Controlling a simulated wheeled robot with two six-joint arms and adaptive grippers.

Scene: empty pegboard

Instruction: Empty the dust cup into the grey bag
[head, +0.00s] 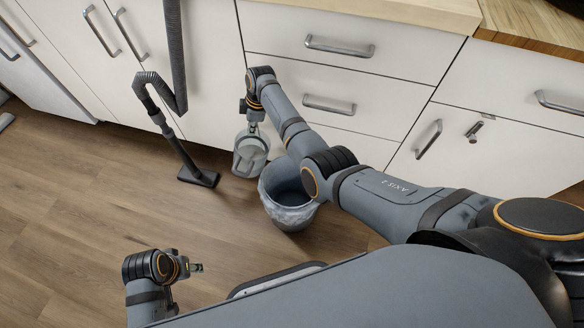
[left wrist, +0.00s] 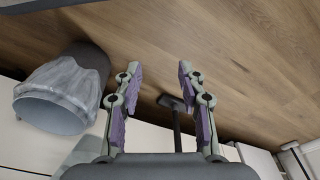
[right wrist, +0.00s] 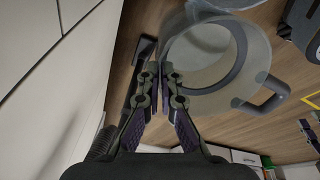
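The dust cup (head: 249,155) is a pale, see-through container hanging under my right gripper (head: 254,118), in front of the cabinets. In the right wrist view the cup (right wrist: 222,72) fills the upper middle, its round mouth visible and its handle (right wrist: 272,97) out to the right. The right fingers (right wrist: 163,75) are shut together at the cup's near wall, clear of the handle. The grey bag (head: 290,216) lines a round bin just right of the cup; it also shows in the left wrist view (left wrist: 62,88). My left gripper (left wrist: 157,72) is open and empty, away from both.
A vacuum floor head (head: 199,177) with its wand and ribbed hose (head: 173,60) stands left of the cup. White cabinets with drawers (head: 345,42) close off the back. The wooden floor (head: 90,220) at left is clear.

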